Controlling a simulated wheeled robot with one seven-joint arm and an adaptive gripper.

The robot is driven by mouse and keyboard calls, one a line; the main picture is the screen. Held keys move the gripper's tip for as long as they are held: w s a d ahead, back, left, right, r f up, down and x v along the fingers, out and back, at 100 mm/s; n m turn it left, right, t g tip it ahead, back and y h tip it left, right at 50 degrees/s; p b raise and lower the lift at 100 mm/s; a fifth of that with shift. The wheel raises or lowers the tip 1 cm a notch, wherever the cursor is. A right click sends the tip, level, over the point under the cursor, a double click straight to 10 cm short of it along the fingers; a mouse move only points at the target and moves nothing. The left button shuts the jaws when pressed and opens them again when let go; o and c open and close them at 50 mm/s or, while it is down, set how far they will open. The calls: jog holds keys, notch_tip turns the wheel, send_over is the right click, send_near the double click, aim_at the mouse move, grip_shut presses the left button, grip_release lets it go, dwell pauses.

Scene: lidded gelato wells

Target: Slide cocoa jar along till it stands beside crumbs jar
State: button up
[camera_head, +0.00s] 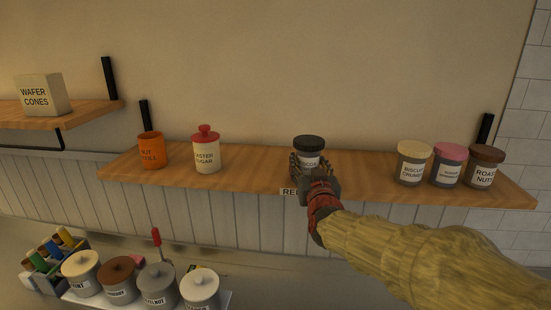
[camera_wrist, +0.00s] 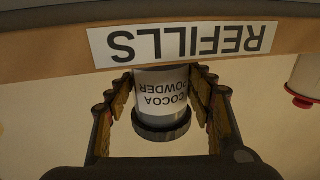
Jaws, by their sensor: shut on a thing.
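The cocoa jar (camera_head: 308,146), grey with a dark lid and a white label, stands on the wooden shelf near its middle. In the wrist view the cocoa jar (camera_wrist: 161,98) appears upside down, its label reading cocoa powder. My gripper (camera_head: 311,168) is shut on the jar from the front, with a finger on each side; its fingers also show in the wrist view (camera_wrist: 163,95). The crumbs jar (camera_head: 412,163), labelled biscuit crumbs with a cream lid, stands farther right on the same shelf, well apart from the cocoa jar.
The shelf (camera_head: 362,168) is clear between the two jars. A pink-lidded jar (camera_head: 448,165) and a roast nuts jar (camera_head: 484,167) stand right of the crumbs. A caster sugar jar (camera_head: 206,151) and an orange pot (camera_head: 151,150) stand left. A refills label (camera_wrist: 180,44) marks the shelf edge.

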jog(key=shift+s+d+b, duration=0.2)
jog(key=shift+d+b, duration=0.6)
jog(key=shift+d, duration=0.05)
jog(key=shift+s+d+b, duration=0.2)
jog(key=shift+d+b, duration=0.55)
jog(key=shift+d, duration=0.1)
jog(key=shift+s+d+f+b, duration=0.1)
jog(key=shift+s+d+b, duration=0.05)
jog(key=shift+d+b, duration=0.6)
jog(key=shift+s+d+b, duration=0.1)
jog(key=shift+d+b, duration=0.65)
jog(key=shift+s+d+b, duration=0.15)
jog(key=shift+d, duration=0.6)
jog(key=shift+s+d+b, duration=0.15)
jog(key=shift+d, duration=0.55)
jog(key=shift+s+d+r+p, duration=0.1)
jog(key=shift+d+r+p, duration=0.05)
jog(key=shift+d+p, duration=0.4)
jog(key=shift+s+d+r+p, duration=0.1)
jog(key=shift+d+p, duration=0.2)
jog(key=shift+d, duration=0.3)
jog(key=shift+s+d+p, duration=0.2)
jog(key=shift+d+p, duration=0.5)
jog(key=shift+d, duration=0.2)
jog(key=shift+s+d+p, duration=0.15)
jog(key=shift+d+p, duration=0.55)
jog(key=shift+d, duration=0.2)
jog(key=shift+d+f, duration=0.1)
